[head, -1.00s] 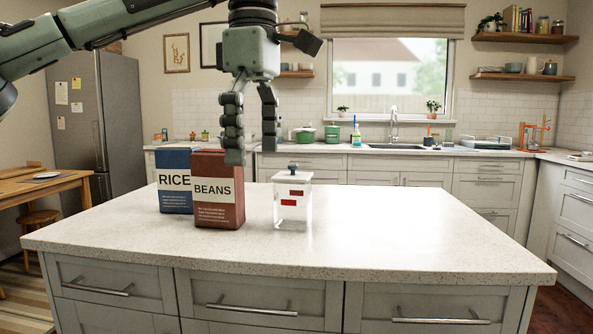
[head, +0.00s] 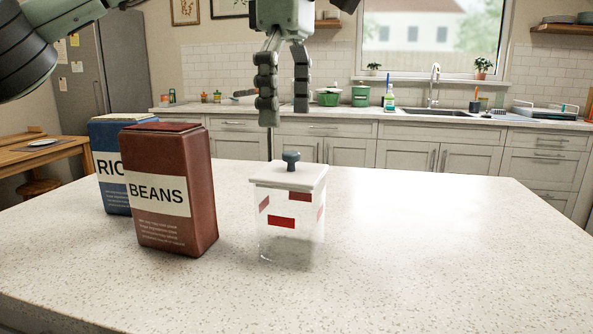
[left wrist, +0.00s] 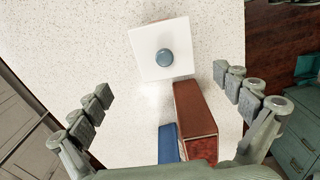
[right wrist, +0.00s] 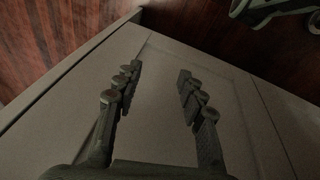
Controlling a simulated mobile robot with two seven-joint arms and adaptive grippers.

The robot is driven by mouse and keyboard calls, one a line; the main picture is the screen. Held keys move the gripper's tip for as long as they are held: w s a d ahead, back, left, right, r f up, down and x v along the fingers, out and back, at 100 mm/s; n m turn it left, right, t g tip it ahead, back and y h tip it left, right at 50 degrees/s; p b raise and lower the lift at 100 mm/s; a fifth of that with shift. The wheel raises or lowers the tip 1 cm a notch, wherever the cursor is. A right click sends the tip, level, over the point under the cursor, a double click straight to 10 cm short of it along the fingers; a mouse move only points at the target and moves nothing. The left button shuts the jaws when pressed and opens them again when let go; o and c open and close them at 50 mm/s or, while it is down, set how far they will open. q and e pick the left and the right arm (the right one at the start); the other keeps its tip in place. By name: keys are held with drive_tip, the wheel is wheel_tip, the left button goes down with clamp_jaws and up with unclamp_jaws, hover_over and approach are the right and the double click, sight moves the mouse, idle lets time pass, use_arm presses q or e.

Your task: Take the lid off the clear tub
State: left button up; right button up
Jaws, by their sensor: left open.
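The clear tub (head: 291,241) stands upright on the island, with small red patches on its walls. Its white lid (head: 275,175) sits on top and has a dark teal knob (head: 291,158). The left wrist view shows the lid (left wrist: 146,69) and knob (left wrist: 164,58) from above. My left gripper (head: 284,115) is open and empty, pointing down, above the tub and apart from the knob. In the left wrist view its fingers are spread wide, with the lid beyond them. My right gripper (right wrist: 157,85) shows only in the right wrist view, fingers apart and empty, facing a cabinet front.
A red-brown BEANS box (head: 175,225) stands left of the tub, with a blue RICE box (head: 112,187) behind it. The island top (head: 430,240) is clear to the right of the tub. A counter with a sink and green pots (head: 329,97) runs along the back wall.

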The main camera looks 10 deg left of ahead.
sight(291, 152)
use_arm(q)
drive_tip(key=shift+s+f, duration=0.3)
drive_tip(key=shift+f, duration=0.55)
drive_tip(key=shift+s+d+f, duration=0.1)
drive_tip(key=shift+d+f, duration=0.05)
drive_tip(key=shift+f, duration=1)
drive_tip(key=shift+s+d+f, duration=0.1)
drive_tip(key=shift+d+f, duration=0.05)
drive_tip(key=shift+f, duration=1)
drive_tip(key=c, duration=1)
drive_tip(key=shift+c, duration=0.2)
use_arm(e)
drive_tip(key=shift+w+r, duration=0.15)
drive_tip(key=shift+r, duration=0.4)
drive_tip(key=shift+w+r, duration=0.15)
drive_tip(key=shift+r, duration=0.4)
use_arm(q)
drive_tip(key=shift+r, duration=0.1)
